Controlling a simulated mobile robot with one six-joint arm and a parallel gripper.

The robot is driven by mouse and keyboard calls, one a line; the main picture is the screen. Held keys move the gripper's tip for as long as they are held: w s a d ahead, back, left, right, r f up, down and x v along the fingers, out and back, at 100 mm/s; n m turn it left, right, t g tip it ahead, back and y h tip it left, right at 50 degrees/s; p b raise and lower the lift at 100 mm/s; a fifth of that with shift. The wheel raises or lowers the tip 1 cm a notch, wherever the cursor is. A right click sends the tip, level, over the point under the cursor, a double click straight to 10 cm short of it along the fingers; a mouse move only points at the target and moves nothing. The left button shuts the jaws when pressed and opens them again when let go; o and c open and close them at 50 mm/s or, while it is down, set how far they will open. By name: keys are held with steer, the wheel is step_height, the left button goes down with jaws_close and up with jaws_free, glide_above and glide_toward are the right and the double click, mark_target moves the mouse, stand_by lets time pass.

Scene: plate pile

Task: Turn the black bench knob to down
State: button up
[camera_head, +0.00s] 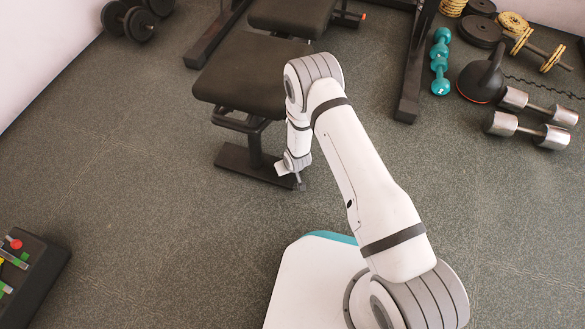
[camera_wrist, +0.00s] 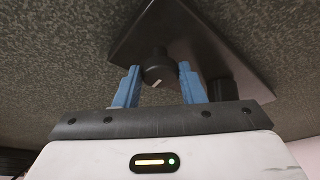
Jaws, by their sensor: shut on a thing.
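The black bench knob (camera_wrist: 157,72) is a round dark knob with a short slanted white mark on its face, in the middle of the wrist view. It sits at a dark flat bench part (camera_wrist: 190,35). My gripper (camera_wrist: 158,66) has its two blue fingers on either side of the knob, shut on it. In the head view my gripper (camera_head: 297,177) is low at the right end of the bench foot (camera_head: 240,158), below the dark padded bench (camera_head: 250,75). The knob cannot be made out there.
A black cylinder (camera_wrist: 222,91) stands right of the knob. Dumbbells (camera_head: 525,130) and a kettlebell (camera_head: 482,75) lie at the right. A black unit with coloured parts (camera_head: 45,265) is at the lower left. Floor left of the bench is clear.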

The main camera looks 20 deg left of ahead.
steer(key=n, duration=0.1)
steer(key=n+g+p, duration=0.1)
steer(key=n, duration=0.1)
steer(key=n+y, duration=0.1)
steer(key=shift+w+a+r+n+p, duration=0.1)
steer(key=shift+w+r+n+p, duration=0.05)
steer(key=shift+w+n+p, duration=0.2)
steer(key=n+g+p, duration=0.1)
steer(key=n+g, duration=0.1)
steer(key=n, duration=0.2)
steer(key=shift+y+p, duration=0.3)
steer(key=shift+y, duration=0.1)
steer(key=n+g, duration=0.1)
steer(key=n, duration=0.3)
steer(key=shift+w, duration=0.1)
steer(key=shift+a+n+g+h+b, duration=0.1)
steer(key=shift+n+g+h+b, duration=0.4)
steer(key=shift+n+g, duration=0.95)
steer(key=shift+n+t, duration=0.45)
steer(key=shift+n, duration=0.15)
steer(key=o, duration=1)
